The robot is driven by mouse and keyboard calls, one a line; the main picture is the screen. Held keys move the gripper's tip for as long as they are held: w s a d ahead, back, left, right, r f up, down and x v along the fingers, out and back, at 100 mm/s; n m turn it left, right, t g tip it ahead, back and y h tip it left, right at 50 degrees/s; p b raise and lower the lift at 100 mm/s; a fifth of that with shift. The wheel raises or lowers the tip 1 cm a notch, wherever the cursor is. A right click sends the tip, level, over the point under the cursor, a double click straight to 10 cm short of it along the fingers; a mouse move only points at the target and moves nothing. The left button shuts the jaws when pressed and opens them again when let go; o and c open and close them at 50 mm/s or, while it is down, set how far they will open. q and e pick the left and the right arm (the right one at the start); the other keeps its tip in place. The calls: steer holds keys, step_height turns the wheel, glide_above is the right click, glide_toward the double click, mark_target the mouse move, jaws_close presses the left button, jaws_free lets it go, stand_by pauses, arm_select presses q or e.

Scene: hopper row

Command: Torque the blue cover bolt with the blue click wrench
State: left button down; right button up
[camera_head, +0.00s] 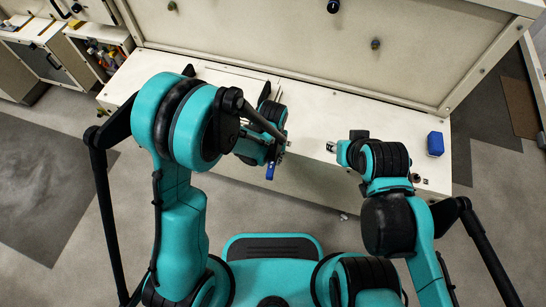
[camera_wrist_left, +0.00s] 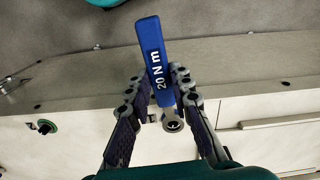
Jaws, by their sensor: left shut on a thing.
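The blue click wrench (camera_wrist_left: 157,62) has a flat blue handle marked "20 N m" and a grey ring end. My left gripper (camera_wrist_left: 157,88) is shut on it, with the handle extending beyond the fingertips and the ring end between the fingers. In the head view the blue handle (camera_head: 270,171) points down beside the bench's front edge. My right gripper (camera_head: 332,147) is over the bench, apart from the wrench; its fingers are too small to read. A dark knob with a bluish tint (camera_head: 333,6) is on the back panel; I cannot tell whether it is the blue cover bolt.
The white bench (camera_head: 310,175) runs below an upright cream panel (camera_head: 270,40). A green-tinted knob (camera_head: 172,5) and a greyish knob (camera_head: 375,44) are on the panel. A blue block (camera_head: 435,144) stands at the bench's right end. The bench between the grippers looks clear.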

arm_select(q)
steer(key=shift+w+a+m, duration=0.3)
steer(key=shift+a+m, duration=0.45)
steer(key=shift+m, duration=0.1)
steer(key=shift+w+a+m, duration=0.25)
steer(key=shift+a+m, duration=0.45)
steer(key=shift+m, duration=0.15)
steer(key=shift+a, duration=0.1)
steer(key=shift+w+a+f+m, duration=0.1)
steer(key=shift+w+a+m, duration=0.45)
steer(key=shift+m, duration=0.3)
steer(key=shift+w+a+m, duration=0.4)
steer(key=shift+a+m, duration=0.25)
steer(key=shift+m, duration=0.2)
steer(key=shift+w+a+m, duration=0.65)
steer(key=shift+w+m, duration=0.25)
steer(key=shift+m, duration=0.3)
steer(key=shift+r, duration=0.2)
